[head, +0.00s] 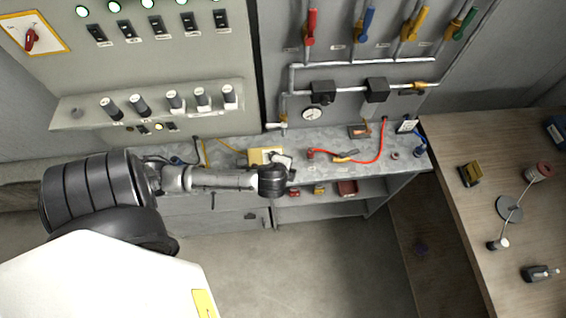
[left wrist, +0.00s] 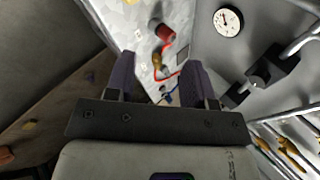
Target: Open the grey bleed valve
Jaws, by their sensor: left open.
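I cannot make out a clearly grey bleed valve. In the head view a small pale valve-like fitting (head: 277,125) sits on the lower left of the pipework, and I cannot tell whether it is the bleed valve. My left gripper (head: 283,162) is over the grey bench, below that fitting and apart from it. In the left wrist view its two fingers (left wrist: 157,60) are spread with nothing held between them. A red fitting and a brass-coloured one show beyond the fingers. My right gripper is in neither view.
A gauge (head: 312,114) and black boxes (head: 323,92) sit on the pipework, under red (head: 311,27), blue (head: 368,24), yellow and green handles. A red hose (head: 379,145) lies on the bench (head: 330,138). A wooden table (head: 455,215) stands right; the floor (head: 290,265) is clear.

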